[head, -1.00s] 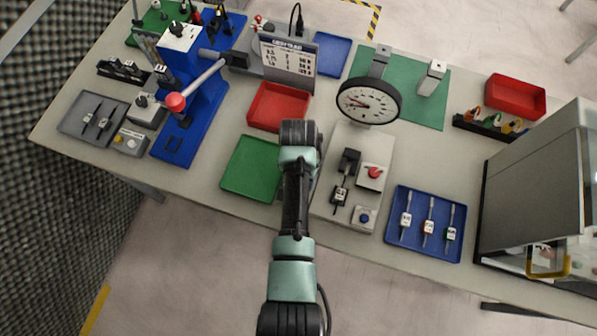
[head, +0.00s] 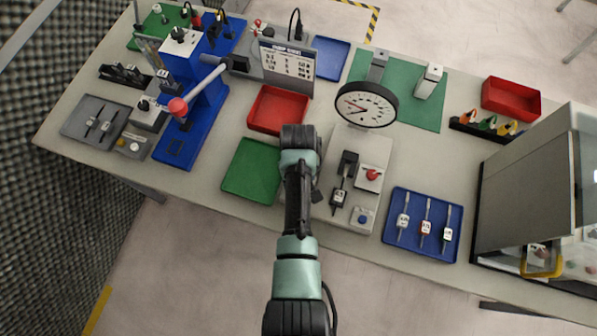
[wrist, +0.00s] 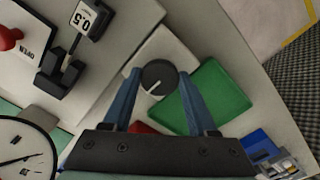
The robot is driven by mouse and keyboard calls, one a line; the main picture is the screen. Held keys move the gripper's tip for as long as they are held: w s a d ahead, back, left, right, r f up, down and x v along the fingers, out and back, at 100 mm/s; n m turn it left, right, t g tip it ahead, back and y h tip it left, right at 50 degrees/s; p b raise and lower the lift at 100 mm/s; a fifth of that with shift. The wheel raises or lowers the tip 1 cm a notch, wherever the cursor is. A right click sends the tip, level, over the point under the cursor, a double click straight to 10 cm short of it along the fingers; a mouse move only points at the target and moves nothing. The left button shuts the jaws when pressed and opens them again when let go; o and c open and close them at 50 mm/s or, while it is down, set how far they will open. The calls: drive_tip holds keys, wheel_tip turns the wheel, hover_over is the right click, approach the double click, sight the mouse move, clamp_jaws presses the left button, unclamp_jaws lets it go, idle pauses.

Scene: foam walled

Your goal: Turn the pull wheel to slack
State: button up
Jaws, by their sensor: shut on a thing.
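The pull wheel (wrist: 158,75) is a dark round knob with a white mark on its face, in the wrist view. It sits on a pale block beside the grey tester base (head: 372,150). The blue fingers of my gripper (wrist: 160,78) are on either side of the wheel and shut on it. The mark points down and left in that view. In the head view my arm hides most of the gripper and wheel. The round dial gauge (head: 366,104) stands at the back of the tester. A labelled lead (head: 339,198) sits at the dark clamp (head: 348,162).
A red knob (head: 371,174) and blue button (head: 363,218) are on the tester. A green tray (head: 250,172) and red tray (head: 278,110) lie left of my arm. A blue tray (head: 421,225) with labelled leads lies right. A blue lever press (head: 205,105) stands further left.

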drive_tip(key=shift+w+n, duration=0.1)
drive_tip(key=shift+n, duration=0.2)
drive_tip(key=o, duration=1.4)
drive_tip(key=shift+c, duration=0.2)
wheel_tip(320, 180, up, 13)
drive_tip(key=b, duration=0.1)
